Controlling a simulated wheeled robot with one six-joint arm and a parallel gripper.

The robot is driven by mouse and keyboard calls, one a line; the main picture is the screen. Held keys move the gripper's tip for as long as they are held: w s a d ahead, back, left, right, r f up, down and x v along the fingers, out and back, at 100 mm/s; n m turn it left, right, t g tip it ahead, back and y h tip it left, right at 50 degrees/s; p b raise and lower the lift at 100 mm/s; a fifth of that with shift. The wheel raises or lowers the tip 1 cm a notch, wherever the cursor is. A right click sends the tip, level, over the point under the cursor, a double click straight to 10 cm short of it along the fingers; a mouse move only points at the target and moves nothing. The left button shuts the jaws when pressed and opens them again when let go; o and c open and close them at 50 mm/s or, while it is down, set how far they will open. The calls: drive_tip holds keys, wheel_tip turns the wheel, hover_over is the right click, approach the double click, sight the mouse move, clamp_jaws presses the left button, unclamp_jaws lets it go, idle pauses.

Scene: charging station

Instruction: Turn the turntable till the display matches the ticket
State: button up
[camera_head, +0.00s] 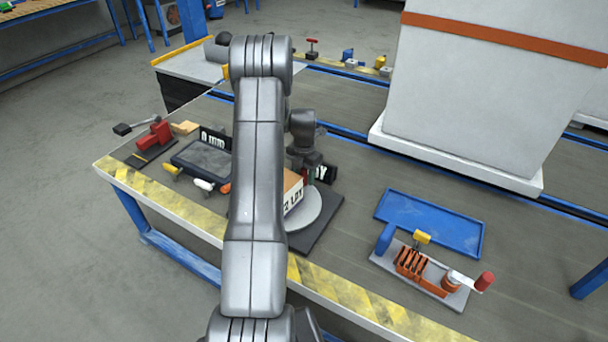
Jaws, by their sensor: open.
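The turntable (310,214) is a round light-grey disc on a dark square base (325,230), right of my arm at the bench's middle. A box with an orange-brown top and a white lettered face (293,199) stands on it; my arm hides its left part. A dark sign with white characters (328,174) stands behind the disc, partly hidden by my gripper. Another dark sign with white characters (213,140) stands farther left. I cannot tell which is the ticket. My gripper (311,172) is open, above the disc's far side; contact cannot be told.
A dark tray (200,157) and a red clamp-like device (155,136) lie left of my arm. A blue tray (430,222) and a grey fixture with orange parts (422,272) lie right. A big white column (480,90) stands behind. The bench between turntable and blue tray is clear.

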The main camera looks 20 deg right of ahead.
drive_tip(key=shift+r, duration=0.1)
wheel_tip(320, 180, up, 14)
drive_tip(key=p, duration=0.1)
drive_tip(key=shift+f+p, duration=0.2)
drive_tip(key=shift+p, duration=0.15)
